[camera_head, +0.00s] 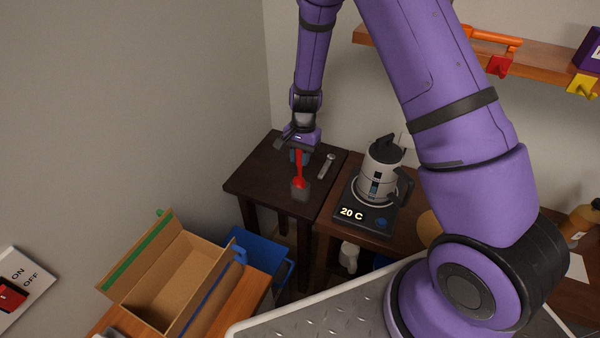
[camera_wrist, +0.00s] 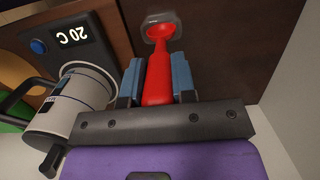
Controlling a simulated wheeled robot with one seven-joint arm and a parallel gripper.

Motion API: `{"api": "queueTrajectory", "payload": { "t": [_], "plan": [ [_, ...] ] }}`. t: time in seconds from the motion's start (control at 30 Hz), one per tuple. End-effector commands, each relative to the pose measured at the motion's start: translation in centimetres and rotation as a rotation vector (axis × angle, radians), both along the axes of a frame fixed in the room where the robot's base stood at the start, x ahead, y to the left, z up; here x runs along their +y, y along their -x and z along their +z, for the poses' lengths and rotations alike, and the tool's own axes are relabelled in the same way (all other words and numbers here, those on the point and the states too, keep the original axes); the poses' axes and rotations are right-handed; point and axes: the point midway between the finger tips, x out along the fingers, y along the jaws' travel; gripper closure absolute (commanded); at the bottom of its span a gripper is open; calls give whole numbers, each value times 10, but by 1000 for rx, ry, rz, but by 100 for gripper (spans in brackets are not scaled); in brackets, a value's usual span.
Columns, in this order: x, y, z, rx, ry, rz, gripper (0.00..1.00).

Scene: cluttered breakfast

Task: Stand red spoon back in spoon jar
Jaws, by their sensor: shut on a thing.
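The red spoon (camera_head: 299,170) hangs upright below my gripper (camera_head: 299,154) over the small dark table, its wider end down. In the wrist view the spoon (camera_wrist: 158,78) is between the two blue fingers of my gripper (camera_wrist: 157,82), which is shut on it. A small grey, see-through jar (camera_head: 300,191) stands on the table under the spoon. In the wrist view a pale clear rim (camera_wrist: 149,29) surrounds the spoon's far end. The spoon's lower end overlaps the jar's top; I cannot tell how deep it is or whether it touches bottom.
A grey metal utensil (camera_head: 326,166) lies on the dark table (camera_head: 258,178), right of the jar. A kettle (camera_head: 383,165) stands on a base reading 20 C (camera_head: 362,216) to the right. An open cardboard box (camera_head: 170,283) is at the lower left.

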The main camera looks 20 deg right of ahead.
Motion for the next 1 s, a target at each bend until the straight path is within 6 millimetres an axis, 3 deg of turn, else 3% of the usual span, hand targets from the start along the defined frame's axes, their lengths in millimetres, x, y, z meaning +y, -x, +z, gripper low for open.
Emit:
{"api": "queueTrajectory", "payload": {
  "t": [0.47,0.83,0.87,0.97,1.0],
  "plan": [
    [0,0,-46,1,1,1,99],
    [0,0,-50,-1,0,3,99],
    [0,0,-51,-2,0,3,73],
    [0,0,-50,-2,0,3,50],
    [0,0,-50,-2,0,3,50]
  ]
}}
